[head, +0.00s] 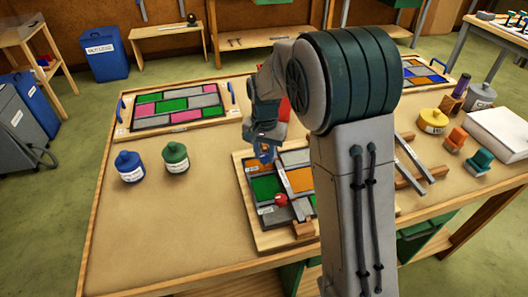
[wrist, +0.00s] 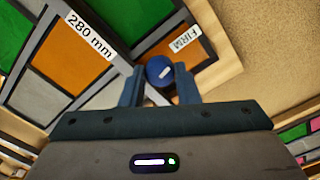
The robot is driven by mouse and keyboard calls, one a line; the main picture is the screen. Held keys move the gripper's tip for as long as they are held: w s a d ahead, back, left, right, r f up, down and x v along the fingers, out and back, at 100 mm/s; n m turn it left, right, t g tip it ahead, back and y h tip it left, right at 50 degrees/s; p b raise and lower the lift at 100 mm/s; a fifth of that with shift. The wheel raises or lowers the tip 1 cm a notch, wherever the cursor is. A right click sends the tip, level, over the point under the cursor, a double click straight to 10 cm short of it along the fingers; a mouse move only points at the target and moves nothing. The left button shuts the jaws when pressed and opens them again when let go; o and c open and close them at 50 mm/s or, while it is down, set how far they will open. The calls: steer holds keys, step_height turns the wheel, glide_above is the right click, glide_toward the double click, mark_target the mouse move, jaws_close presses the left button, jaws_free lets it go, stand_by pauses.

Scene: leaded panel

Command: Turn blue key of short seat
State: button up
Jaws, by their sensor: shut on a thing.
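The leaded panel (head: 262,240) lies in a wooden frame at the middle of the table, with green, orange and grey panes. A round blue key (wrist: 159,68) with a small white label stands at the panel's edge in the wrist view, beside an orange pane (wrist: 172,48) and a "FIRM" label (wrist: 185,35). My gripper (wrist: 159,80) is shut on the blue key, one finger on each side. In the head view my gripper (head: 265,152) is at the panel's far left corner. A red knob (head: 281,199) sits on the panel. My arm hides the panel's right part.
A second panel (head: 180,105) with pink and green panes lies behind at left. Blue (head: 129,168) and green (head: 175,158) jars stand left of the panel. A yellow jar (head: 432,121) and small orange (head: 455,140) and teal (head: 479,161) seats stand right. The left front table is clear.

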mark_target(264, 155)
steer(key=shift+m, duration=1.1)
steer(key=o, duration=1)
steer(key=shift+c, duration=0.2)
step_height(264, 155, up, 14)
